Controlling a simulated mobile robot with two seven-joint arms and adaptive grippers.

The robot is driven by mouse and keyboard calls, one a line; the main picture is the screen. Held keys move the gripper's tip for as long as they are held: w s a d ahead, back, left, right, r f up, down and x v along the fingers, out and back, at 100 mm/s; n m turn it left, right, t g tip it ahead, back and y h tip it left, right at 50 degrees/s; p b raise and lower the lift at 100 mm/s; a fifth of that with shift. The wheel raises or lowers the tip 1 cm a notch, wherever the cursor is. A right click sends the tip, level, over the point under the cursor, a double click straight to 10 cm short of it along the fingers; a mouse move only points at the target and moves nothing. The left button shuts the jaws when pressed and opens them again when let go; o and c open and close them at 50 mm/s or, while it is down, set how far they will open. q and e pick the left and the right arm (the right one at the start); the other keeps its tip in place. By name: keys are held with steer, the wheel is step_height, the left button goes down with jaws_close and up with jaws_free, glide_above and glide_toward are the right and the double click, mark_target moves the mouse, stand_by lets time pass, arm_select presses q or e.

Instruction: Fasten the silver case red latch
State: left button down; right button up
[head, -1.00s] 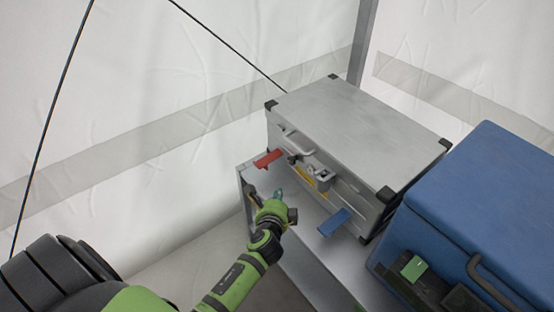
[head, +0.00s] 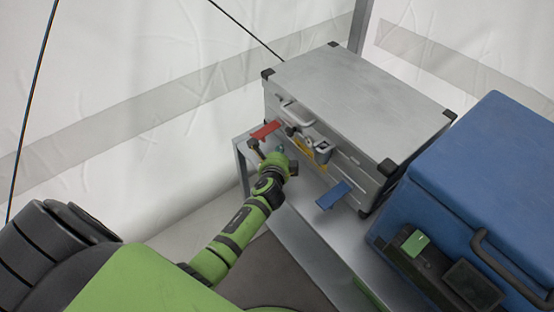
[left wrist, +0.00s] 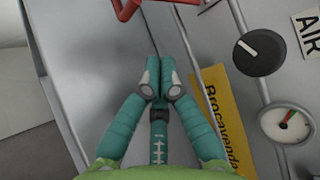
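The silver case (head: 355,95) stands on a grey metal table, its lid down. Its red latch (head: 266,130) sticks out from the left part of the front face, and a blue latch (head: 333,195) sticks out from the right part. My left gripper (head: 280,150) is just below and in front of the red latch, apart from it as far as I can see. In the left wrist view its teal fingers (left wrist: 157,78) are closed together with nothing between them, and the red latch (left wrist: 127,10) shows at the top edge. My right gripper is out of view.
A blue case (head: 490,170) with a green latch (head: 415,243) stands to the right of the silver case. The silver front carries a handle (head: 297,112), a yellow label (left wrist: 215,115), a black knob (left wrist: 259,51) and a gauge (left wrist: 287,123). Bare tabletop (head: 305,230) lies in front.

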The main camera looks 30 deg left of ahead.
mark_target(267, 132)
arm_select(q)
steer(key=b+x, duration=0.1)
steer(key=x, duration=0.2)
steer(key=shift+w+a+f, duration=0.15)
steer(key=shift+w, duration=0.1)
steer(key=shift+a, duration=0.2)
steer(key=shift+s+a+r+p, duration=0.5)
steer(key=shift+s+r+p, duration=0.25)
steer(key=shift+s, duration=0.15)
steer(key=shift+s+a+r, duration=0.25)
steer(key=shift+s+a, duration=0.1)
steer(key=shift+s, duration=0.15)
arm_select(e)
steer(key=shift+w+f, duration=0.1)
arm_select(q)
steer(key=shift+r+p, duration=0.1)
steer(key=shift+p, duration=0.35)
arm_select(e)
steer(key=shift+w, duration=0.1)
arm_select(q)
steer(key=shift+r+p, duration=0.15)
steer(key=shift+p, duration=0.65)
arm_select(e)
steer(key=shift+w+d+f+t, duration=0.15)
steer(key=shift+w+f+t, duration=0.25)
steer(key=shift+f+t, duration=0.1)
arm_select(q)
steer(key=shift+s, duration=0.1)
